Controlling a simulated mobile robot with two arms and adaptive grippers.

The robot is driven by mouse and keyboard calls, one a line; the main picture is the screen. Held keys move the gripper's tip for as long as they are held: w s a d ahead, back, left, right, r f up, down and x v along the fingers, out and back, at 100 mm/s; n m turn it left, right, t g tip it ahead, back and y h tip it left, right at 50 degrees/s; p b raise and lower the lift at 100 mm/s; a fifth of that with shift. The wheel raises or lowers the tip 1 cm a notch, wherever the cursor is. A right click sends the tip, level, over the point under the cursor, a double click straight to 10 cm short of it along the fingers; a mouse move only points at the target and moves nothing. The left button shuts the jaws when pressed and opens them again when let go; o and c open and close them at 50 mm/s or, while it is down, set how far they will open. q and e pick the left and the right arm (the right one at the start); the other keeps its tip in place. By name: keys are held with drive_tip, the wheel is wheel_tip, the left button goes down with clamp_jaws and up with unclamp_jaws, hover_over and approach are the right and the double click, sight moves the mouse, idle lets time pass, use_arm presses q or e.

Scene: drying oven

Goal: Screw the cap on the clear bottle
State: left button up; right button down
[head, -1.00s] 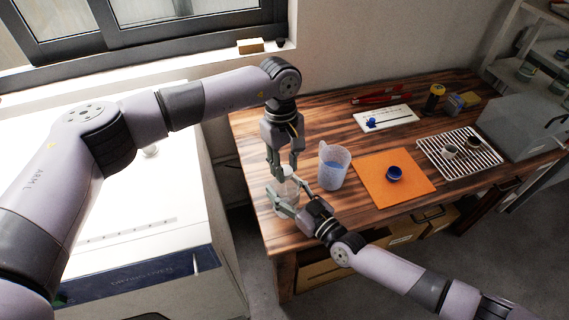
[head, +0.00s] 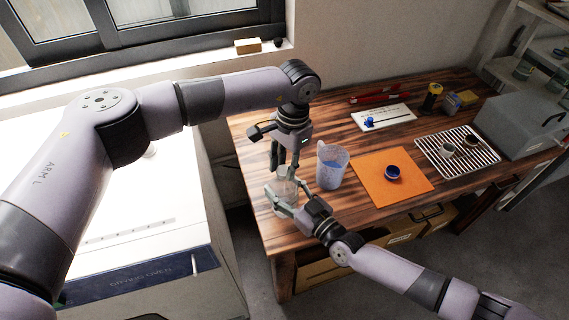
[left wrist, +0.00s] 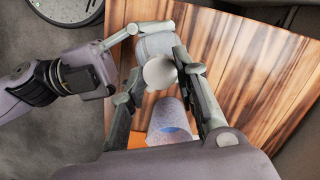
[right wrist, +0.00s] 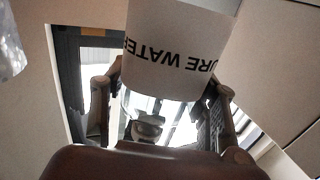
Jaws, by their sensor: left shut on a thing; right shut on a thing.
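The clear bottle (head: 288,193) stands upright near the left end of the wooden table. My right gripper (head: 282,200) is shut around its body from the side. In the right wrist view the bottle's white label (right wrist: 175,50) shows upside-down dark lettering between the fingers. My left gripper (head: 286,165) points down from above and is shut on the white cap (left wrist: 160,72), right over the bottle top. In the left wrist view the bottle body (left wrist: 155,45) shows just beyond the cap. Whether the cap's thread is engaged cannot be seen.
A translucent pitcher (head: 331,166) with blue liquid stands close right of the bottle. Further right are an orange mat (head: 365,182) with a blue lid-like piece (head: 392,172), and a wire rack (head: 462,160) with small cups. The white drying oven (head: 135,235) is left.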

use_arm(q)
drive_tip(key=o, duration=0.7)
drive_tip(key=shift+r, duration=2.3)
drive_tip(key=shift+c, duration=0.4)
